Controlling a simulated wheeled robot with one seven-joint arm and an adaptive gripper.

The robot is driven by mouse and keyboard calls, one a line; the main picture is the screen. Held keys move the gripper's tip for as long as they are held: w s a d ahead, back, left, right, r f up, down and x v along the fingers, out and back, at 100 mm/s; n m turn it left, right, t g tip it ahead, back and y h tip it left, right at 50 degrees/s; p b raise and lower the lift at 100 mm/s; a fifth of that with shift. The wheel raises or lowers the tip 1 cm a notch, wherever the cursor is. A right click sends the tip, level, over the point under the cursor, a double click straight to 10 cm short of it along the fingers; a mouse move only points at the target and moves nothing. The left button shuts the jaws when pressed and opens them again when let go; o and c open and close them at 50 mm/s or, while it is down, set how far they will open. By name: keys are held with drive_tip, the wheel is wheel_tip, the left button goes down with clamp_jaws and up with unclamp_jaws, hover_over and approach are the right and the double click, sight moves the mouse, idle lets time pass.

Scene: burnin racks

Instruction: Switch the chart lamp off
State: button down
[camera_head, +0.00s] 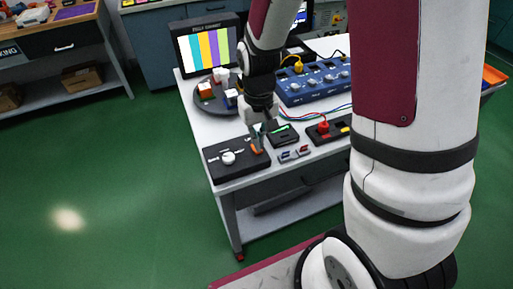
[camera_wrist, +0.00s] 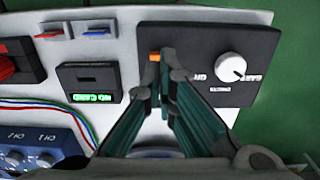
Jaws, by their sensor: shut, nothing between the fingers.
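The chart lamp (camera_head: 203,47) is a black-framed panel at the back of the bench, lit with bright coloured bars. A black control box (camera_head: 225,168) lies at the bench's front left corner. It carries a white knob (camera_wrist: 231,67) and a small orange switch (camera_wrist: 154,57), with lettering that is hard to read. My gripper (camera_wrist: 170,72) is shut and empty, pointing down over the box. Its fingertips are right beside the orange switch and partly hide it. I cannot tell whether they touch it.
Red and blue clips (camera_head: 294,154) lie near the front edge. A blue channel unit (camera_head: 312,83), coloured wires and a round tray (camera_head: 211,103) with blocks stand behind. Green floor is clear at left.

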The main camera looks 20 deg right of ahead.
drive_tip(key=shift+f+b, duration=0.65)
drive_tip(key=shift+f, duration=0.55)
idle(1.0)
drive_tip(key=shift+r, duration=0.1)
drive_tip(key=shift+r+p, duration=2.4)
drive_tip(key=shift+r, duration=1)
drive_tip(key=shift+r, duration=0.1)
